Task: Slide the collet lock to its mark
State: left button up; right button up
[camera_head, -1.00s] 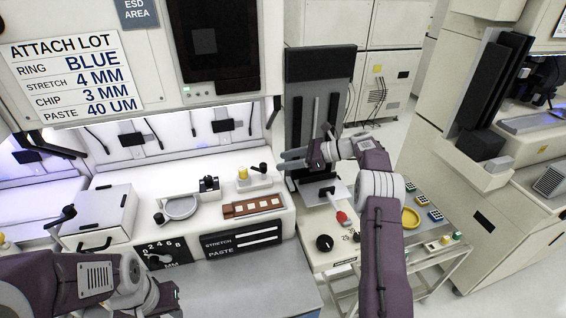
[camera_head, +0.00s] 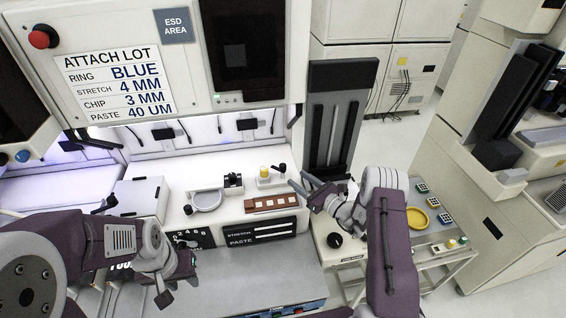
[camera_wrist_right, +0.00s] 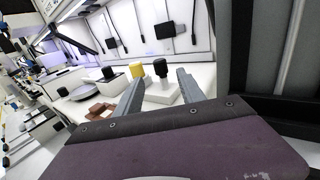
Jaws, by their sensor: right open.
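A white block (camera_head: 268,180) on the bench carries a yellow knob (camera_head: 264,171) and a black-topped lever (camera_head: 281,168); this may be the collet lock, but no label on it can be read. In the right wrist view the black lever (camera_wrist_right: 160,68) stands between my open fingers, beyond their tips, with the yellow knob (camera_wrist_right: 136,70) at its left. My right gripper (camera_head: 297,178) is open and empty, close to the right of the block. My left gripper (camera_head: 178,290) hangs low at the front left; whether it is open cannot be seen. No mark is clear.
A brown strip with pale squares (camera_head: 272,203) lies left of my right gripper, above the STRETCH and PASTE panel (camera_head: 260,233). A round grey dish (camera_head: 206,201) stands further left. A tall dark column (camera_head: 335,115) rises behind my right gripper. A cart holds a yellow dish (camera_head: 417,218).

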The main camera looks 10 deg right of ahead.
aim_at(285, 170)
jog(key=p+x, duration=0.2)
jog(key=x, duration=0.6)
jog(key=shift+w+a+p, duration=0.15)
jog(key=shift+w+p, duration=0.1)
jog(key=shift+p, duration=0.1)
jog(key=shift+w+a, duration=0.1)
jog(key=shift+w, duration=0.15)
grip_shut()
